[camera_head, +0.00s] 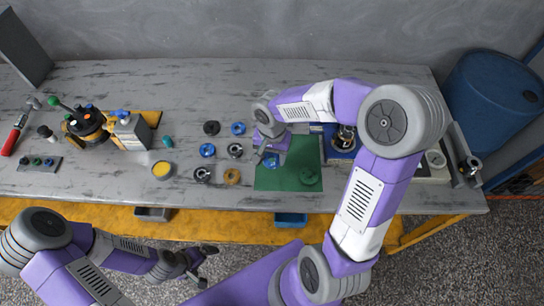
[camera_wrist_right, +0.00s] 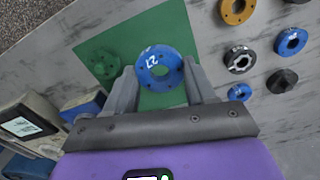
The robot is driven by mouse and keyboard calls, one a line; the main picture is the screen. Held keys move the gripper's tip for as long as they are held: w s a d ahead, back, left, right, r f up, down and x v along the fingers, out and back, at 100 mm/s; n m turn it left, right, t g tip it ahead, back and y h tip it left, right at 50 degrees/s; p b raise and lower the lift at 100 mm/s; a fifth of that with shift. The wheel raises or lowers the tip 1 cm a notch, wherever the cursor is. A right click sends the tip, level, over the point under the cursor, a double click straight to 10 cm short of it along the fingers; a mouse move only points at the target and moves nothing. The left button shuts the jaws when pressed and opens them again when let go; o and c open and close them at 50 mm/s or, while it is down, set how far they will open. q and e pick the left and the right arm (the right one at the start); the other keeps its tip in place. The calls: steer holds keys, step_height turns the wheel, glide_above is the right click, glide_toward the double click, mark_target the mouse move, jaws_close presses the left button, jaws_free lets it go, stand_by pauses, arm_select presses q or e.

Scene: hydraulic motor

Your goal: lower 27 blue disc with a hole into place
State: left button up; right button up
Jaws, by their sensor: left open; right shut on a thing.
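The blue disc (camera_wrist_right: 147,74) marked 27, with a hole in its middle, is between the fingertips of my right gripper (camera_wrist_right: 160,67) in the right wrist view. The gripper is shut on it, with one finger on each side. In the head view, my right gripper (camera_head: 268,150) is over the upper left part of the green mat (camera_head: 280,182), and the blue disc (camera_head: 271,161) shows only partly below it. Whether the disc touches the mat, I cannot tell. My left gripper (camera_head: 204,254) is open and empty, in front of the table's front edge.
Several loose discs and rings, including a blue disc (camera_head: 207,150) and an orange ring (camera_head: 232,176), lie left of the mat. A dark green round part (camera_head: 308,176) is on the mat. A blue tray (camera_head: 342,153) with metal parts stands right of it.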

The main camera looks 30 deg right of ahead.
steer(key=shift+r, duration=0.1)
steer(key=shift+r+p, duration=0.55)
steer(key=shift+r, duration=0.2)
